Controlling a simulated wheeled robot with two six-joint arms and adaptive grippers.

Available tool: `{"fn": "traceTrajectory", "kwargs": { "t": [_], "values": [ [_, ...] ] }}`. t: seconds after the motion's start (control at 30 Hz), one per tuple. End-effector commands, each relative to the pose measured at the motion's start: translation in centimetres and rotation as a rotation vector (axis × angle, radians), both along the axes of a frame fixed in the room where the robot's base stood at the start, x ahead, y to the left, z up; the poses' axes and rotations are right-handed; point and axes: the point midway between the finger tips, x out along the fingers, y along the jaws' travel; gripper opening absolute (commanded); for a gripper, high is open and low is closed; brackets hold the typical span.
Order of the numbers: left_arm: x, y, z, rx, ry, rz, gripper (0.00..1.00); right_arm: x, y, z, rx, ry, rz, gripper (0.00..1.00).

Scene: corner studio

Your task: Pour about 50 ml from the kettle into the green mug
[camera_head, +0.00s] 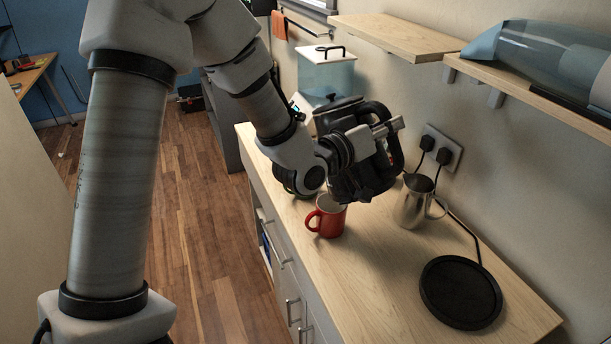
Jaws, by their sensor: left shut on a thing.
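My left gripper (384,130) is shut on the handle of a black kettle (362,182), holding it above the counter. The gripper and wrist cover part of the kettle, so its spout and exact tilt are hard to make out. A dark greenish rounded edge (282,181) shows on the counter just left of my wrist. It may be the green mug, but it is mostly hidden. A red mug (327,217) stands upright on the counter below the kettle. My right gripper is not in view.
A round black base (460,292) lies at the near right of the wooden counter (385,270). A steel jug (415,203) stands by the wall sockets (441,148). A clear-sided appliance (326,72) is at the back. Wooden shelves (400,38) overhang the right side.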

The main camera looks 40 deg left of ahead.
Motion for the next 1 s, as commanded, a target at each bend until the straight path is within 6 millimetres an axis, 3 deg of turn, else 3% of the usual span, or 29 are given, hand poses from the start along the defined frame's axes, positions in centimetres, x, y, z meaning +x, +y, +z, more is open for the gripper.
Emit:
{"fn": "traceTrajectory", "kwargs": {
  "t": [0.03, 0.1, 0.5, 0.7, 1.0],
  "values": [
    [-0.1, -0.8, -1.0, 0.050, -0.018, -0.003, 0.00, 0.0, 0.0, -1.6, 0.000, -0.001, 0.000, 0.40],
    [-0.2, -1.6, -1.8, 0.117, -0.032, -0.002, 0.00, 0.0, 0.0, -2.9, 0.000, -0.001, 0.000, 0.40],
    [-0.7, -4.5, -6.8, 0.462, -0.102, 0.001, 0.00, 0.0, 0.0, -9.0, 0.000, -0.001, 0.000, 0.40],
    [-0.7, -4.9, -7.7, 0.546, -0.119, 0.001, 0.00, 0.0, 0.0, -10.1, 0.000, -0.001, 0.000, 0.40],
    [-0.7, -5.0, -7.6, 0.558, -0.121, 0.001, 0.00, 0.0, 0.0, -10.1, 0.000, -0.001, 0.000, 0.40]
  ]
}}
